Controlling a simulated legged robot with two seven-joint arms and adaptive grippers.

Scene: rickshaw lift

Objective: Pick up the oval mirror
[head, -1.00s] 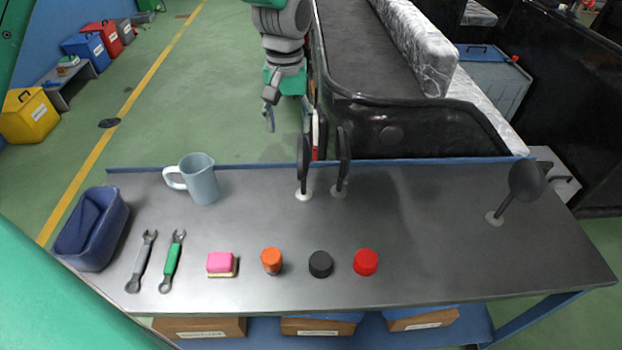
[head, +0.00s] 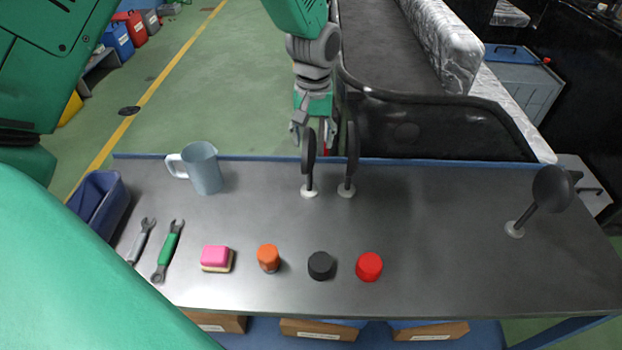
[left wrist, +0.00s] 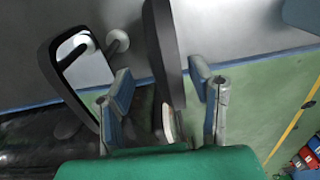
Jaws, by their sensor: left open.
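Three dark mirrors on short stems with white bases stand on the grey table. The leftmost one (head: 308,153) shows nearly edge-on in the head view and seems to be the oval mirror, though its outline is hard to tell. In the left wrist view this mirror (left wrist: 164,50) lies edge-on between my open fingers, with a gap on each side. My left gripper (head: 300,130) is at the table's far edge, just behind it. A rounded rectangular mirror (head: 352,152) stands close to its right; it also shows in the left wrist view (left wrist: 85,70). My right gripper is not in view.
A round dark mirror (head: 552,188) stands at the table's right. A grey-blue mug (head: 204,170) is at the back left. Wrenches, a pink sponge (head: 216,258) and orange, black and red caps line the front. A black vehicle body (head: 440,128) is behind the table.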

